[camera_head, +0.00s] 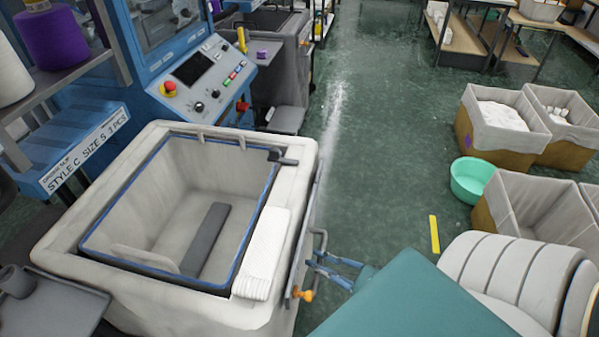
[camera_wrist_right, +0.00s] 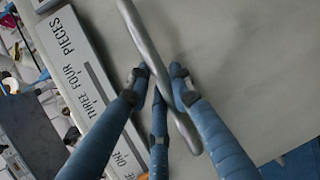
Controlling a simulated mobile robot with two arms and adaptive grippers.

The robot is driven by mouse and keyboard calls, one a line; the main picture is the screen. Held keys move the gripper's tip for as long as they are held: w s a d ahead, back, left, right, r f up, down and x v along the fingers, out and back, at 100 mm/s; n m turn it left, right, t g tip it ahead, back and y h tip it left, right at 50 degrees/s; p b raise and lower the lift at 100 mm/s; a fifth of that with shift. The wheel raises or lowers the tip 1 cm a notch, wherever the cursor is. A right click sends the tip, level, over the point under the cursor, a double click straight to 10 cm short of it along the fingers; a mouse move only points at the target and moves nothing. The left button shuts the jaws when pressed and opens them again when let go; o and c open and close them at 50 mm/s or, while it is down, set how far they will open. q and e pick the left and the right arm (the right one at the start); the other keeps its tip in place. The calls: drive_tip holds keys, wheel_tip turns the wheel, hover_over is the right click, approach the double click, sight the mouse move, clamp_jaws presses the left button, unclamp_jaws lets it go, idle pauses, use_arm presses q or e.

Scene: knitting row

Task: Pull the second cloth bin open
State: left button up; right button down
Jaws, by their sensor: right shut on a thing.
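A large pale cloth-covered bin (camera_head: 90,232) stands at the left, with a blue-rimmed opening (camera_head: 262,205). Its inside shows a dark grey flat strip (camera_head: 205,238). A grey metal bar handle (camera_head: 322,240) is on its right side; the bar also crosses the right wrist view (camera_wrist_right: 146,40). My right gripper (camera_head: 312,264) comes in from the lower right and is shut on this handle. In the right wrist view its blue fingers (camera_wrist_right: 160,76) close around the bar from both sides. I cannot tell from the frames which bin counts as second. My left gripper is not in view.
A folded white knit stack (camera_head: 264,250) lies on the bin's right rim. A blue machine with a control panel (camera_head: 205,80) stands behind. Cloth-lined crates (camera_head: 500,155) and a green basin (camera_head: 467,180) are on the floor at right.

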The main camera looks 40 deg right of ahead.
drive_tip(key=shift+s+d+f, duration=0.15)
drive_tip(key=shift+s+d, duration=0.85)
drive_tip(key=shift+s, duration=0.3)
drive_tip(key=c, duration=1.5)
unclamp_jaws()
drive_tip(key=shift+w, duration=0.1)
drive_tip(key=v, duration=1.2)
